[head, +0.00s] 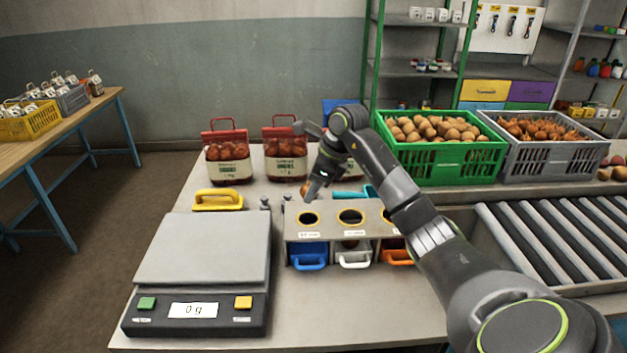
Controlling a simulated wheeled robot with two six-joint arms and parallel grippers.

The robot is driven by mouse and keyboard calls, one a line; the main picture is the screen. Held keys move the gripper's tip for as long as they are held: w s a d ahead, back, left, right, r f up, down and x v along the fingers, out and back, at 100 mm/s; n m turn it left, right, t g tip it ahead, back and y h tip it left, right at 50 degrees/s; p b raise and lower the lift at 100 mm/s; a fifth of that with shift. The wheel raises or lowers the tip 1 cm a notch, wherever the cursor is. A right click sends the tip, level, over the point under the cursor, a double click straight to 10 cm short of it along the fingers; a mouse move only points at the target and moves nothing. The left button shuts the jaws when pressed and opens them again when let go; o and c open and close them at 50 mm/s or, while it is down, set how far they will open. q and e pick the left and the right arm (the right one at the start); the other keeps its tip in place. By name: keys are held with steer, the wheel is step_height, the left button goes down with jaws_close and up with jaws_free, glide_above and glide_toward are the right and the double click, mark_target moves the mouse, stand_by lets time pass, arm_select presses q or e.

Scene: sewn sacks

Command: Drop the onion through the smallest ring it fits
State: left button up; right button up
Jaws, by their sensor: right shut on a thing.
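My right gripper (309,186) is shut on a small brown onion (304,190), mostly hidden by the fingers. It holds the onion above the back edge of the sizing stand (329,223), just behind the left ring. The stand has yellow-rimmed holes in its top: a left ring (308,218), a slightly larger middle ring (350,217) and a right ring partly hidden by my right arm. Under them sit a blue drawer (308,258), a white drawer (352,262) and an orange drawer (397,257). My left gripper is not in view.
A scale (204,250) reading 0 g stands left of the stand. Filled onion sacks (228,163) stand behind. A green crate (438,154) of potatoes and a grey crate (537,158) of onions are at the back right. A roller conveyor (555,240) lies on the right.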

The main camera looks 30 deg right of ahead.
step_height(320, 180, down, 2)
steer(key=shift+a+b, duration=0.1)
steer(key=shift+b, duration=0.35)
steer(key=shift+f+b, duration=1)
steer(key=shift+f, duration=1.25)
steer(key=o, duration=1)
steer(key=shift+b+v, duration=0.45)
steer(key=shift+v, duration=8.3)
steer(key=shift+w, duration=0.1)
